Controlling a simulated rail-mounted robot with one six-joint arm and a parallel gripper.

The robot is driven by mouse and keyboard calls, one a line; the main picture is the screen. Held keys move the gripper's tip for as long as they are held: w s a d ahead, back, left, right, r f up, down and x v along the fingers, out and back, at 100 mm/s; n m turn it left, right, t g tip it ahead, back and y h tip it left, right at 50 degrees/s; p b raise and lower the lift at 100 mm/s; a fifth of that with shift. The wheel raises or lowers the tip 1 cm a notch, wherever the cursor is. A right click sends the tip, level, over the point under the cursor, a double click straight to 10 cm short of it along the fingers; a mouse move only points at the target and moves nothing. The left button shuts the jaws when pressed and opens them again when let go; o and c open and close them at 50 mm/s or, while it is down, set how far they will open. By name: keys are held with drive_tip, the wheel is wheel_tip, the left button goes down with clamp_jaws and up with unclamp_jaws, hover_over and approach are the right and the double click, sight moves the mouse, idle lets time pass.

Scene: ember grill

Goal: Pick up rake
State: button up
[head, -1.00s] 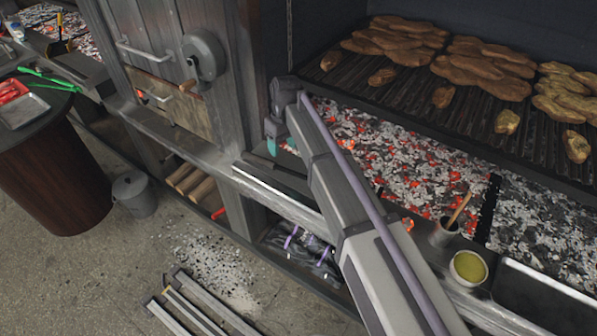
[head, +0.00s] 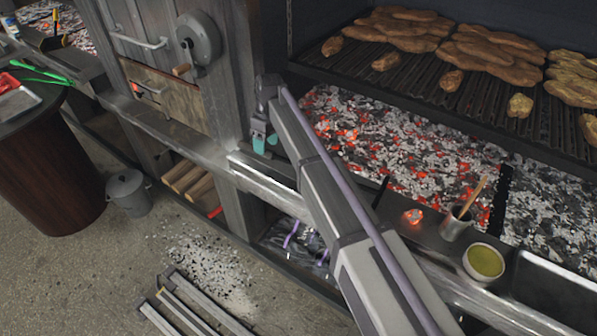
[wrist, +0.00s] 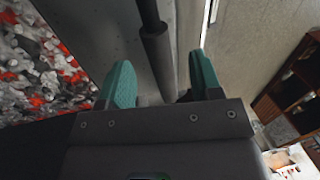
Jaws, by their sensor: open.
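The rake shows in the wrist view as a dark rod with a thicker grip (wrist: 157,58), running over the grey ledge. My gripper (wrist: 162,70) is open, with one teal finger on each side of the grip. Gaps show between both fingers and the grip. In the head view my gripper (head: 265,143) points down over the ledge at the left end of the coal bed. There my arm hides most of the rake, and I cannot make out its head.
The metal ledge (head: 270,182) runs along the front of the glowing coals (head: 420,165). A metal cup with a brush (head: 455,224) and a bowl of yellow-green sauce (head: 485,262) stand on it at right. A wooden post (head: 232,115) rises close left of my gripper.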

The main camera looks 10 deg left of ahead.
drive_tip(key=f+b, duration=0.1)
drive_tip(key=f, duration=0.2)
drive_tip(key=shift+s+a+f+b, duration=0.1)
drive_tip(key=shift+s+f+b, duration=0.1)
drive_tip(key=shift+f+b, duration=0.15)
drive_tip(key=shift+r, duration=0.35)
clamp_jaws()
